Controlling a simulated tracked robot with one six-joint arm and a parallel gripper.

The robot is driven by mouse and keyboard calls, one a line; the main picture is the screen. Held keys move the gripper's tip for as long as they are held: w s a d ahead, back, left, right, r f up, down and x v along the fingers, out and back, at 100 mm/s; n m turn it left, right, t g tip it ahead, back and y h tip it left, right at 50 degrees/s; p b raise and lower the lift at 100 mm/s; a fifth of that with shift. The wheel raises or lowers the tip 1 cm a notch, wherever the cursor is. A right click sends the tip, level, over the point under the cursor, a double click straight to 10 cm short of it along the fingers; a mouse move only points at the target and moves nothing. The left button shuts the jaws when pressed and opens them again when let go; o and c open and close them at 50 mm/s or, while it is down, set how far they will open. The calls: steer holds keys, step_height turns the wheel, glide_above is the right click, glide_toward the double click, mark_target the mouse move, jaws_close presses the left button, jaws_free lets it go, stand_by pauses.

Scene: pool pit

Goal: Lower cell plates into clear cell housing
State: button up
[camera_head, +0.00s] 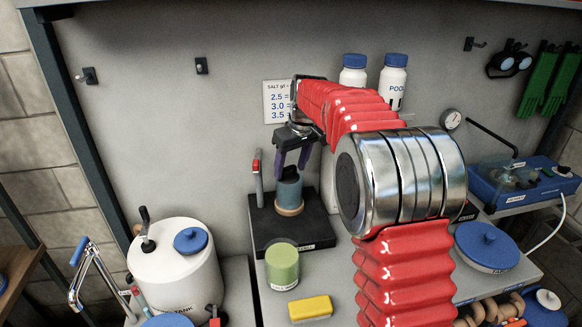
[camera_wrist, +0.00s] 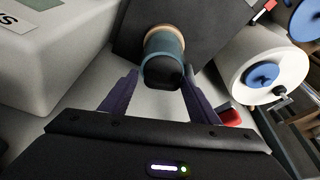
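The clear teal cell housing (camera_head: 289,194) stands upright on a tan ring on a black base (camera_head: 318,232). It also shows in the wrist view (camera_wrist: 176,52). A dark block, apparently the cell plates (camera_head: 289,174), sits in the mouth of the housing; in the wrist view it shows as a dark shape (camera_wrist: 162,75) within the rim. How deep it sits is hard to tell. My gripper (camera_head: 292,167) points down just above the housing. In the wrist view its two purple fingers (camera_wrist: 160,84) are spread apart, with the block's top between them and gaps beside it.
A green cylinder (camera_head: 282,268) and a yellow block (camera_head: 310,308) stand in front of the black base. A red-handled lever (camera_head: 258,178) rises at its left. A white tank (camera_head: 175,268) is at left, a blue lid (camera_head: 487,246) at right. White bottles (camera_head: 393,82) stand behind my arm.

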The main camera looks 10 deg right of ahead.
steer(key=shift+o, duration=0.5)
steer(key=shift+s+a+f, duration=0.1)
steer(key=shift+a+f, duration=0.15)
steer(key=shift+a, duration=0.05)
steer(key=shift+r, duration=0.1)
steer(key=v, duration=1.4)
steer(key=shift+d, duration=0.35)
steer(key=shift+w, duration=0.25)
